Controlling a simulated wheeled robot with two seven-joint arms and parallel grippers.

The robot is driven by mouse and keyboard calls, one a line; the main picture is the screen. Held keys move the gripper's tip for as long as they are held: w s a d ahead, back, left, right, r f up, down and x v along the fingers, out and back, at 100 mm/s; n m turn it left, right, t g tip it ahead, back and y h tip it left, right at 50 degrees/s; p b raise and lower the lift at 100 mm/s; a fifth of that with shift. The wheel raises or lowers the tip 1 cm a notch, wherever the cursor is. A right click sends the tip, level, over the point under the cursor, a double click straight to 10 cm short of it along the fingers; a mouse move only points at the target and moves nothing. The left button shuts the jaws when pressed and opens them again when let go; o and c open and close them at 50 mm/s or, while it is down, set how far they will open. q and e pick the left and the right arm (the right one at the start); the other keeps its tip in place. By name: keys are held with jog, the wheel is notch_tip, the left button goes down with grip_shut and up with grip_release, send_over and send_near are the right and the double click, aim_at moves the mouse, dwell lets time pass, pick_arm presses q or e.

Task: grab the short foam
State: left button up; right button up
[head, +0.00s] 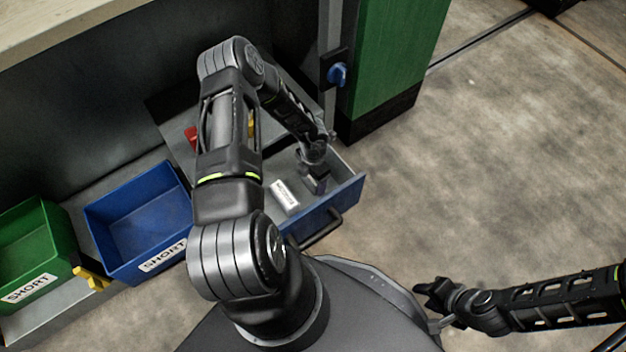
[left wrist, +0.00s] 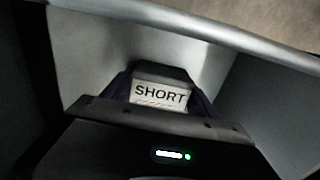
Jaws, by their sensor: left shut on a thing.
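The short foam (left wrist: 160,95) is a dark block with a white label reading SHORT, seen in the left wrist view. My left gripper (head: 314,172) reaches down into the open blue drawer (head: 340,205) and is shut on this block. In the head view the block (head: 318,186) shows as a small dark shape under the gripper, near the drawer's right side. The fingers partly hide it. My right gripper (head: 432,294) is away from the drawer, low over the floor at the right; its jaw opening is unclear.
A white labelled piece (head: 285,195) lies in the drawer left of my gripper. Red (head: 191,136) and yellow items show further back, partly behind my arm. A blue bin (head: 135,225) and a green bin (head: 35,250), both labelled SHORT, stand left. A green cabinet (head: 390,60) rises behind the drawer.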

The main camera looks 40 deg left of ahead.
pick_arm(q)
jog(key=shift+c, duration=0.5)
jog(key=shift+r, duration=0.1)
jog(key=shift+s+r+p, duration=0.15)
jog(key=shift+r+p, duration=0.25)
jog(key=shift+p, duration=0.15)
notch_tip(320, 180, up, 10)
jog(key=p, duration=0.4)
jog(key=shift+a+r+p, duration=0.1)
jog(key=shift+r+p, duration=0.15)
jog(key=shift+p, duration=0.05)
jog(key=s, duration=0.3)
jog(key=s+a, duration=0.1)
jog(key=s, duration=0.1)
jog(key=s+a+p, duration=0.1)
jog(key=s, duration=0.2)
jog(key=shift+s+a, duration=0.2)
jog(key=shift+s, duration=0.1)
jog(key=s+a+b, duration=0.1)
jog(key=s, duration=0.2)
jog(key=s+a, duration=0.1)
jog(key=s, duration=0.2)
jog(key=s+b, duration=0.1)
jog(key=s, duration=0.3)
jog(key=shift+a+b, duration=0.3)
jog(key=shift+a, duration=0.1)
jog(key=shift+s+a, duration=0.1)
jog(key=shift+s, duration=0.05)
jog(key=shift+r, duration=0.1)
